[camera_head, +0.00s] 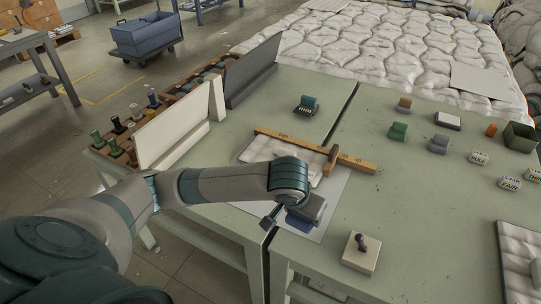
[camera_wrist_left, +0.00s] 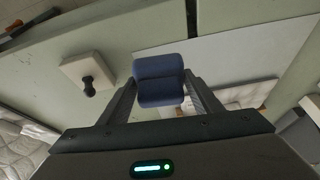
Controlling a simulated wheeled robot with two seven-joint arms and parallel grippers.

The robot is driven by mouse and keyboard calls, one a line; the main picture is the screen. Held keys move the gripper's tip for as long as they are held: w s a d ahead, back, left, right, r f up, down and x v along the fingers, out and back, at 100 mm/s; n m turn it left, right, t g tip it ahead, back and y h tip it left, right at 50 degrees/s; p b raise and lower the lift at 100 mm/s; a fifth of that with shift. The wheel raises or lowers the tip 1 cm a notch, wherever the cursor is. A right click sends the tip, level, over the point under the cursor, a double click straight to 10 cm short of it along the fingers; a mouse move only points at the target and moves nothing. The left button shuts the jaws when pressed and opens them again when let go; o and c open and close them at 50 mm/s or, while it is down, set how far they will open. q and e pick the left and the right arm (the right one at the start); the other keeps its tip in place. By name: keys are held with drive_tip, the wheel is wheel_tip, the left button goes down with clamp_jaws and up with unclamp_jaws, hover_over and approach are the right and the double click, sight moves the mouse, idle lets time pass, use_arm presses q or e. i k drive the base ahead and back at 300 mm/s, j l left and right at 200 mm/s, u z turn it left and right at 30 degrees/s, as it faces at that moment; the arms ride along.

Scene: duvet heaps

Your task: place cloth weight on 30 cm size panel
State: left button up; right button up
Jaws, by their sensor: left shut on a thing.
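My left gripper (camera_head: 292,214) is shut on a dark blue padded cloth weight (camera_head: 300,223), above the front part of a white sheet (camera_head: 330,200). In the left wrist view the blue weight (camera_wrist_left: 159,80) sits between the two fingers of the left gripper (camera_wrist_left: 158,92). A white quilted panel (camera_head: 285,153) lies on the sheet behind the gripper, with a wooden ruler (camera_head: 300,146) across it. Part of the panel is hidden by my arm. I cannot read which panel is 30 cm. My right gripper is not in view.
A white block with a dark knob (camera_head: 360,254) stands at the front. Another quilted panel (camera_head: 518,262) lies at the right edge. Teal (camera_head: 398,131) and grey (camera_head: 439,144) padded pieces and several labelled blocks stand at the back right. A gap divides the two tables.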

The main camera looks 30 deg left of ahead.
sight(261, 148)
drive_tip(key=k+j, duration=0.1)
drive_tip(key=j, duration=0.3)
drive_tip(key=j+z, duration=0.15)
drive_tip(key=j, duration=0.25)
drive_tip(key=k+j, duration=0.2)
drive_tip(key=j, duration=0.15)
drive_tip(key=k+j+z, duration=0.1)
drive_tip(key=j, duration=0.3)
drive_tip(key=i+j+z, duration=0.1)
drive_tip(key=j, duration=0.3)
drive_tip(key=i+j+z, duration=0.1)
drive_tip(key=j, duration=0.35)
drive_tip(key=i+j, duration=0.3)
